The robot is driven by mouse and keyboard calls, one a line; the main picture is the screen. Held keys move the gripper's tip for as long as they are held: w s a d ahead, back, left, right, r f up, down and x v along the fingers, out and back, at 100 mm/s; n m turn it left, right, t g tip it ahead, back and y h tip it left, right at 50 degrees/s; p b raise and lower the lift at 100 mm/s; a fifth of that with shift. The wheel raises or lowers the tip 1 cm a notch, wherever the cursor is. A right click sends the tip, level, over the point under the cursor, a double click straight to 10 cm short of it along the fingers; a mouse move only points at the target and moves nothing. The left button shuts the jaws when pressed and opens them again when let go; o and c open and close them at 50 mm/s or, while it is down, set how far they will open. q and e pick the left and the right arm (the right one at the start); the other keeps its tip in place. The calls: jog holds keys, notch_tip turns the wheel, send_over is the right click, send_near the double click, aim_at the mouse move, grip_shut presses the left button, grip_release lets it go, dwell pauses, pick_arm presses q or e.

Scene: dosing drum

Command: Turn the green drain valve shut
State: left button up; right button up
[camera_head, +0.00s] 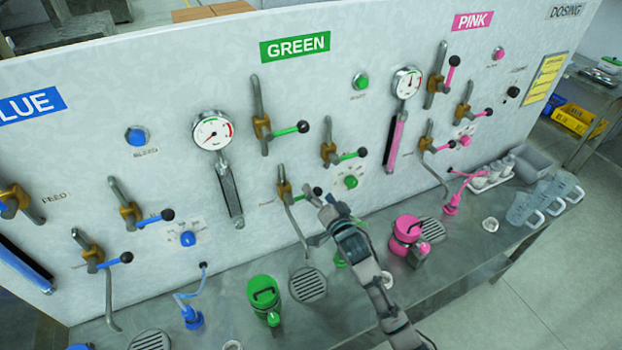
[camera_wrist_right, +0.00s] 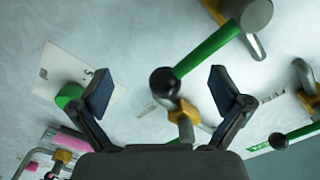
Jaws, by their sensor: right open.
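The green drain valve (camera_head: 285,188) is the lowest valve on the green panel, with a brass body and a bent spout below it. Its green lever ends in a black ball and points right, roughly level. In the right wrist view the green lever (camera_wrist_right: 210,52) comes from the upper right, its black ball showing between the two fingers. My right gripper (camera_head: 325,207) is open at the ball end of this lever. Contact between fingers and lever cannot be told. My left gripper is not in view.
Another green valve (camera_head: 329,154) and a green knob (camera_head: 350,182) sit just above my right gripper. On the bench are a green container (camera_head: 264,296), a drain grate (camera_head: 308,286) and a pink container (camera_head: 407,229).

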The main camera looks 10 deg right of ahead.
jog(key=shift+s+f+p, duration=0.25)
jog(key=shift+s+p, duration=0.15)
jog(key=shift+s, duration=0.2)
jog(key=s+d+p, duration=0.1)
jog(key=s+p, duration=0.2)
jog(key=s, duration=0.4)
jog(key=shift+s+d+r, duration=0.15)
jog(key=shift+s+d, duration=0.15)
jog(key=shift+s, duration=0.05)
